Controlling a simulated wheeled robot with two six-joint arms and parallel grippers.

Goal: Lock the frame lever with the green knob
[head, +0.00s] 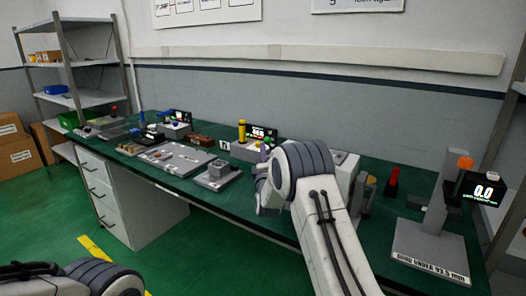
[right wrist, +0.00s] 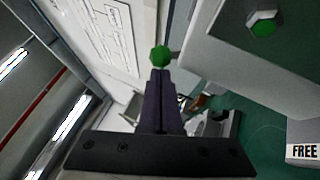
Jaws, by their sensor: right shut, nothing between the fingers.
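In the right wrist view the green knob (right wrist: 161,56) sits at the end of a short grey stem beside a large light-grey housing (right wrist: 245,70). My right gripper (right wrist: 160,76) is shut, with its two dark purple fingers together and nothing between them. Its tips are right at the knob in the picture; I cannot tell whether they touch it.
A label reading "FREE" (right wrist: 303,152) shows at the right. On the green bench (head: 215,198) are a grey block (head: 217,174), a yellow post (head: 242,131), a red-topped piece (head: 393,182) and a gauge display (head: 487,192).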

